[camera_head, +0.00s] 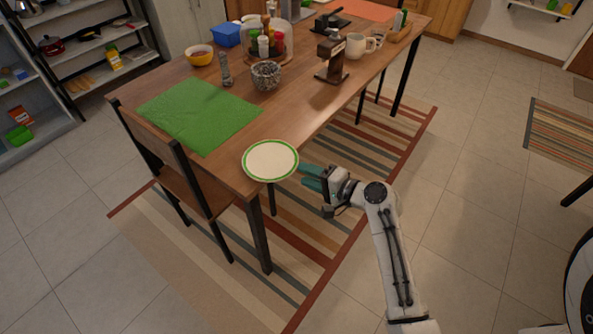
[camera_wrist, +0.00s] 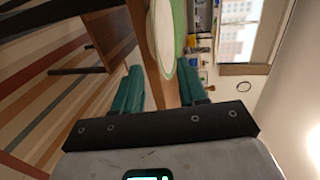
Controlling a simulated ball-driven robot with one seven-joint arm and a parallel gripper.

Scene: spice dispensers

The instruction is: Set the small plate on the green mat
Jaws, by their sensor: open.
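The small plate (camera_head: 270,160), cream with a green rim, lies at the near right corner of the wooden table, its rim at or slightly past the edge. The green mat (camera_head: 199,115) lies flat on the table to the plate's left and farther back; its surface is bare. My gripper (camera_head: 305,176) is at the plate's right rim, with teal fingers open. In the wrist view, the plate (camera_wrist: 164,35) shows tilted ahead, its near rim in the gap between the open fingers (camera_wrist: 160,75). I cannot tell whether either finger touches it.
A chair (camera_head: 170,165) stands at the table's left side. A brown dispenser (camera_head: 332,60) stands farther right. The table between plate and mat is clear.

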